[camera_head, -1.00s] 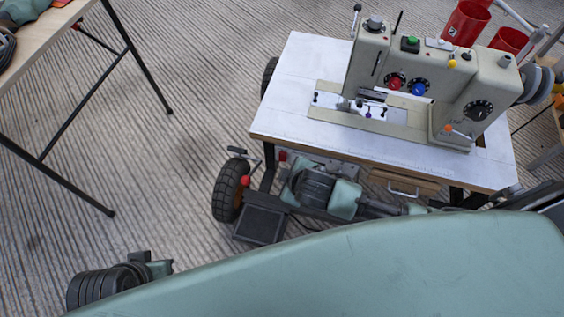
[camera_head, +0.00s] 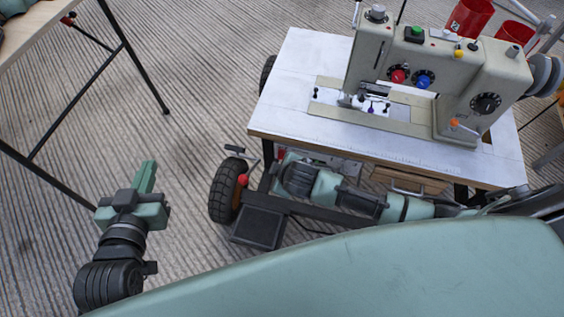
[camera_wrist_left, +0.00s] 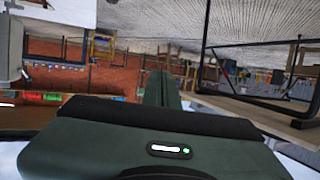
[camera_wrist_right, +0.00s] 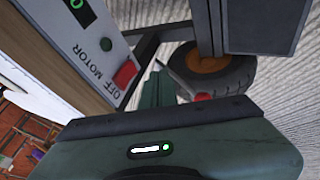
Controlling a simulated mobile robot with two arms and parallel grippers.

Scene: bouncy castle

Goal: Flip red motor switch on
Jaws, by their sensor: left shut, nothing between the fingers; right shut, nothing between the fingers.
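The red motor switch (camera_wrist_right: 126,74) shows in the right wrist view on a white panel (camera_wrist_right: 112,55), beside the printed words "OFF MOTOR". My right gripper (camera_wrist_right: 156,84) is shut and empty, its fingers just right of the switch; I cannot tell whether they touch it. My left gripper (camera_head: 147,176) is shut and empty, over the floor at lower left, far from the table.
The sewing machine (camera_head: 440,75) stands on the white-topped table (camera_head: 290,95). A black wheel with an orange hub (camera_head: 228,190) and a dark pedal (camera_head: 258,227) are close to my right gripper. A wooden table's black legs (camera_head: 135,60) stand at left. Floor between is clear.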

